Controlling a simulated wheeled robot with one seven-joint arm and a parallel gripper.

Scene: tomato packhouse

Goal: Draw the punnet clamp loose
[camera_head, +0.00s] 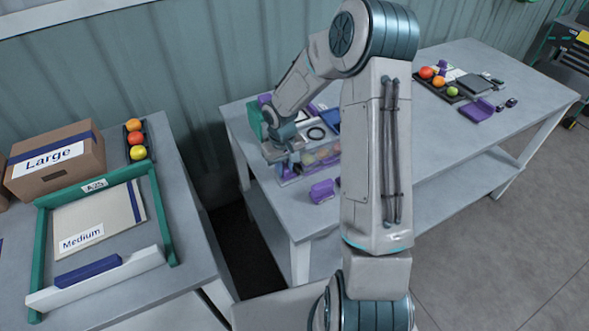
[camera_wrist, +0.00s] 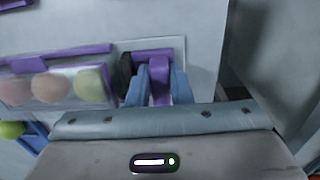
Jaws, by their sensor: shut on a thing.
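My gripper (camera_wrist: 155,92) is shut on a purple upright piece, the punnet clamp (camera_wrist: 158,76). Its two blue-grey fingers lie on either side of the clamp in the wrist view. The clamp's top bar shows against a pale plate, with a dark part beside it at left. In the head view my gripper (camera_head: 280,158) is low over the left end of the middle table, and the clamp is not clear there. A clear punnet (camera_wrist: 52,89) with purple edging and several tomatoes stands left of the clamp in the wrist view; it also shows in the head view (camera_head: 322,154).
A purple block (camera_head: 322,191) lies near the table's front edge. A green box (camera_head: 255,122) stands behind my gripper. On the left table are a Large carton (camera_head: 60,160), a green frame (camera_head: 160,215) and a tomato tray (camera_head: 127,140). The table's right part holds another tray.

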